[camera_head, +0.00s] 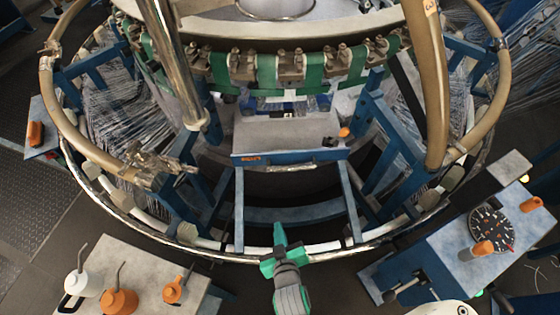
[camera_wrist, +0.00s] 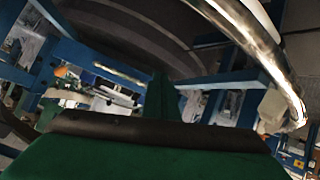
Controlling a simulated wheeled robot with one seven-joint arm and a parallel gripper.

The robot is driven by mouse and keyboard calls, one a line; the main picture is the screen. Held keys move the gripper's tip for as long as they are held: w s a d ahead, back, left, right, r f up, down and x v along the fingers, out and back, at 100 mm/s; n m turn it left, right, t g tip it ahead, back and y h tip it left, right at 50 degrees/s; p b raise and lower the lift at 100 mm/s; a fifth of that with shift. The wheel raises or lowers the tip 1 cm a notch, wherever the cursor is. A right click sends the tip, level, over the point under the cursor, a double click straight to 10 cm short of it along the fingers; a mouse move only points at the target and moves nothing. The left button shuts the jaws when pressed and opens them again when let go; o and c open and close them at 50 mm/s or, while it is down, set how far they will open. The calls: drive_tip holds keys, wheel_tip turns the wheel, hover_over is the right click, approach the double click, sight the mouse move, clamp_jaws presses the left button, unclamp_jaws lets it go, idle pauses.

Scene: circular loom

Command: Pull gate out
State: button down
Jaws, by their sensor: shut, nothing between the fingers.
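What looks like the gate is a grey panel with a blue front edge (camera_head: 288,140), set between blue posts at the front of the circular loom, in the head view. Two blue rails run from it towards the front of the ring. A small orange label and a dark handle-like part show on its front edge. My green gripper (camera_head: 280,238) is at the front rim of the loom, below and apart from the panel in the picture. It is shut and empty. In the wrist view, my gripper (camera_wrist: 172,100) points at blue frame parts; I cannot clearly pick out the gate there.
A shiny metal ring (camera_head: 330,253) curves around the loom's front, close to my gripper; it shows large in the wrist view (camera_wrist: 262,50). A table with oil cans (camera_head: 120,300) stands at left front. A blue-sided bench with a dial (camera_head: 490,228) stands at right.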

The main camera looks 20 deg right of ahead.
drive_tip(key=w+d+m+g+h, duration=0.1)
drive_tip(key=w+d+g, duration=0.2)
drive_tip(key=w+d, duration=0.5)
drive_tip(key=m+g, duration=0.3)
approach(287, 168)
drive_tip(key=w+d+f, duration=0.1)
drive_tip(key=d+f, duration=0.1)
wheel_tip(287, 168, up, 5)
drive_tip(key=w+a+g+y, duration=0.1)
drive_tip(key=w+a+y, duration=0.1)
drive_tip(key=shift+w+r+g+y, duration=0.15)
drive_tip(key=shift+w+g+y, duration=0.1)
drive_tip(key=shift+g+y, duration=0.05)
drive_tip(key=shift+a, duration=0.1)
